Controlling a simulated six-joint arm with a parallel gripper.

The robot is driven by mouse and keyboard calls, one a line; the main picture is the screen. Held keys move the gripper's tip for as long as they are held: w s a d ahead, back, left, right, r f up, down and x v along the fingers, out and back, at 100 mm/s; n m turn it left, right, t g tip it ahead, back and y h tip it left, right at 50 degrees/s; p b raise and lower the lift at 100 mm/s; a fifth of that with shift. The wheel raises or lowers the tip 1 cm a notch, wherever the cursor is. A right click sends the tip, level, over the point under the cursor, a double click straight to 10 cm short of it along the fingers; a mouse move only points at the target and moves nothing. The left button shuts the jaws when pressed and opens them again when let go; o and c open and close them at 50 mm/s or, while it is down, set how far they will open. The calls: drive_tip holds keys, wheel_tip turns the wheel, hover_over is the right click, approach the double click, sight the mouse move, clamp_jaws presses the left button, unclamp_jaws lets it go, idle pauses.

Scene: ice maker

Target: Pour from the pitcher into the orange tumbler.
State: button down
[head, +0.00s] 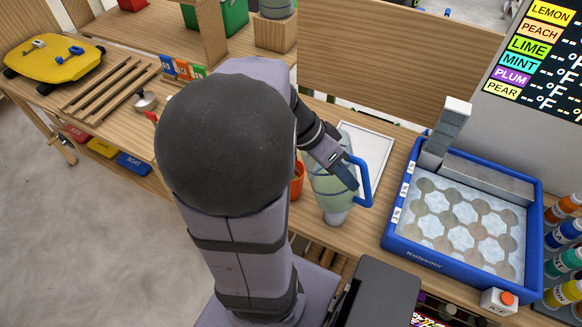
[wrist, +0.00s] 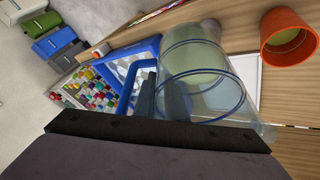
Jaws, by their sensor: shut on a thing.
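The clear pitcher (head: 325,188) has a blue handle (head: 364,182) and holds pale green liquid. It looks roughly upright in the head view, and I cannot tell whether its base touches the counter. My gripper (head: 347,172) is shut on the pitcher at its handle side. In the wrist view my gripper (wrist: 160,95) shows by the blue handle (wrist: 126,84), with the pitcher (wrist: 205,85) to its right. The orange tumbler (head: 298,182) stands just left of the pitcher, mostly hidden by my arm. In the wrist view the tumbler (wrist: 288,42) is upright at the upper right, apart from the pitcher.
A white tray (head: 377,138) lies behind the pitcher. A blue-framed ice tray (head: 388,232) stands to the right, with several coloured bottles (head: 565,235) beyond it. A wooden rack (head: 113,86) and a yellow board (head: 50,68) are at the far left.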

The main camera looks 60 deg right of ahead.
drive_tip(key=w+g, duration=0.1)
drive_tip(key=g, duration=0.1)
drive_tip(key=w+d+n+g+p, duration=0.1)
drive_tip(key=w+g, duration=0.1)
drive_tip(key=shift+r+y, duration=0.15)
drive_tip(key=shift+y, duration=0.25)
drive_tip(key=shift+w+d+r+g+y, duration=0.15)
drive_tip(key=shift+w+r+g+y, duration=0.15)
drive_tip(key=shift+g, duration=0.6)
idle(2.5)
drive_tip(key=shift+w+d+f+n+g+b, duration=0.15)
drive_tip(key=shift+w+f+n+g+b, duration=0.35)
drive_tip(key=shift+g+b, duration=0.35)
idle(2.8)
